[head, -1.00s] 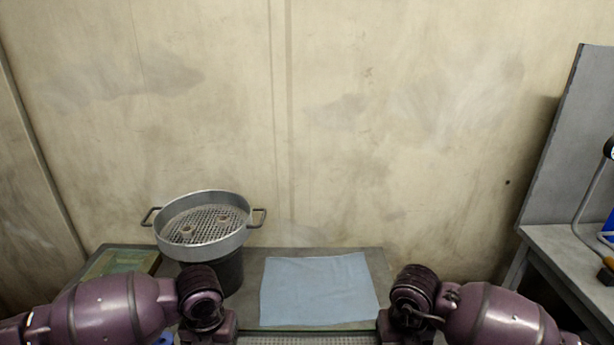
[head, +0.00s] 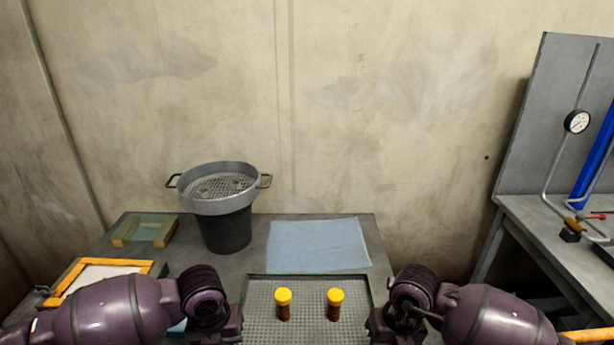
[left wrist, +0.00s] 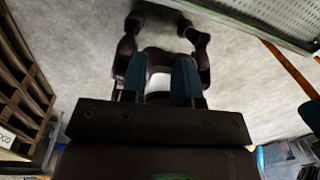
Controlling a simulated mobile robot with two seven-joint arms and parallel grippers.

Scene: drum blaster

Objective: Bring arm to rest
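My left gripper (left wrist: 159,75) shows in the left wrist view, with two blue fingers apart and nothing between them. Pale floor and parts of my own body lie beyond it. In the head view, both purple arms come in low from the sides, bent near the table's front. The fingers of both grippers are out of sight there. My right gripper is not seen in any view.
A perforated tray (head: 308,311) holds two yellow-capped brown bottles (head: 283,305) (head: 335,305) between my arms. Behind are a blue cloth (head: 318,246) and a sieve (head: 216,187) on a dark bucket (head: 226,230). An orange-framed screen (head: 98,272) lies left. A gauge bench (head: 535,222) stands right.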

